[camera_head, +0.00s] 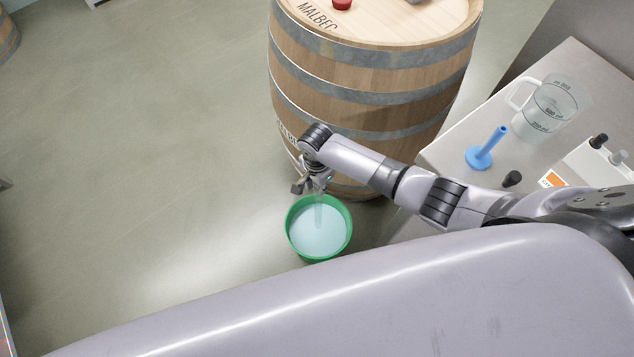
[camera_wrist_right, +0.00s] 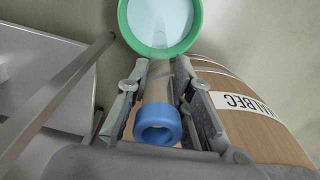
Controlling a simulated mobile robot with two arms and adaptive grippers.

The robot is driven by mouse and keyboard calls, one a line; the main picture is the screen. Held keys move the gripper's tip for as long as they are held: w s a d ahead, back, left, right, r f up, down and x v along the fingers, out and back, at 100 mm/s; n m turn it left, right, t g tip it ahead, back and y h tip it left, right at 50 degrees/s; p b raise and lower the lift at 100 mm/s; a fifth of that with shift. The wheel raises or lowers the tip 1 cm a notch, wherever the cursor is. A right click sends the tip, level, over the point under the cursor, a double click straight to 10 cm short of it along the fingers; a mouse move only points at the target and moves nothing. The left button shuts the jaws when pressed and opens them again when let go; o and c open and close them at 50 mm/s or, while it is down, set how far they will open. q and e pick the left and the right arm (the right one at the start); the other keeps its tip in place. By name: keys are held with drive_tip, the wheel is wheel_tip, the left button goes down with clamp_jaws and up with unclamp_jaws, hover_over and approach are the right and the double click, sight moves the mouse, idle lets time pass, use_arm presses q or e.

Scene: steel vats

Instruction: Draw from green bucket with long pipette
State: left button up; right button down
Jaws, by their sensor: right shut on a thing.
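The green bucket (camera_head: 347,245) stands on the floor in front of the barrel and holds pale blue-white liquid. It also shows at the top of the right wrist view (camera_wrist_right: 150,49). My right gripper (camera_head: 318,182) is above the bucket and shut on the long pipette (camera_wrist_right: 158,124), a clear tube with a blue open-ended top. In the head view the pipette's clear tube (camera_head: 318,212) points down over the liquid. I cannot tell how deep its tip is. My left gripper is not in view.
A wooden barrel (camera_head: 370,80) stands just behind the bucket. A steel table (camera_head: 455,148) at the right holds a clear measuring jug (camera_head: 555,108), a blue stand (camera_head: 480,158) and small dark-capped items.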

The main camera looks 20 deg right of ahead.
drive_tip(key=b, duration=0.4)
hover_over(317, 209)
drive_tip(key=shift+f, duration=3.2)
drive_tip(key=shift+w+d+f+b, duration=0.1)
drive_tip(key=shift+w+f+b, duration=0.1)
drive_tip(key=shift+f+b, duration=2.1)
drive_tip(key=shift+w+f+b, duration=0.2)
drive_tip(key=shift+f+b, duration=1.4)
drive_tip(key=shift+f, duration=1.35)
drive_tip(key=shift+f+b, duration=0.4)
drive_tip(key=shift+f, duration=0.05)
drive_tip(key=shift+f+b, duration=0.4)
drive_tip(key=shift+f, duration=0.15)
drive_tip(key=shift+f+b, duration=0.3)
drive_tip(key=shift+f, duration=0.1)
drive_tip(key=shift+r, duration=0.15)
